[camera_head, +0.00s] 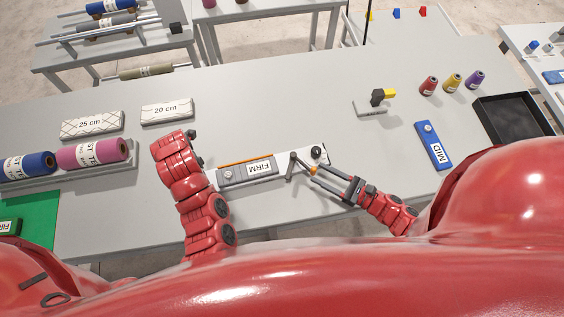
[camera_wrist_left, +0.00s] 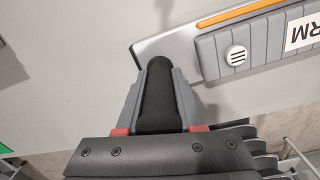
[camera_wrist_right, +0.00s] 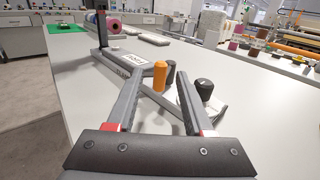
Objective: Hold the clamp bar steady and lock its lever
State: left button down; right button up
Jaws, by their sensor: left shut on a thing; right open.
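The clamp bar (camera_head: 284,162) is a pale bar with an orange strip and a grey block labelled FIRM, lying slantwise on the table. My left gripper (camera_wrist_left: 158,72) is shut on a black upright handle (camera_wrist_left: 155,105) at the bar's left end; my red wrist hides this grip in the head view. The grey lever (camera_head: 301,163) near the bar's right end has an orange tip (camera_wrist_right: 160,75). My right gripper (camera_head: 319,178) is open near the tip. In the right wrist view the tip appears between its fingers; contact is unclear. A black knob (camera_head: 317,151) stands beside the lever.
A blue MID block (camera_head: 433,146) and a black tray (camera_head: 515,122) lie to the right, with cones of thread (camera_head: 453,83) behind. White 25 cm (camera_head: 92,124) and 20 cm (camera_head: 166,110) plates and fabric rolls (camera_head: 92,153) are at left. The table beyond the bar is largely clear.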

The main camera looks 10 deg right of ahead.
jog(key=x, duration=0.6)
jog(key=shift+w+a, duration=0.2)
jog(key=shift+a, duration=0.05)
grip_shut()
dwell(1.1)
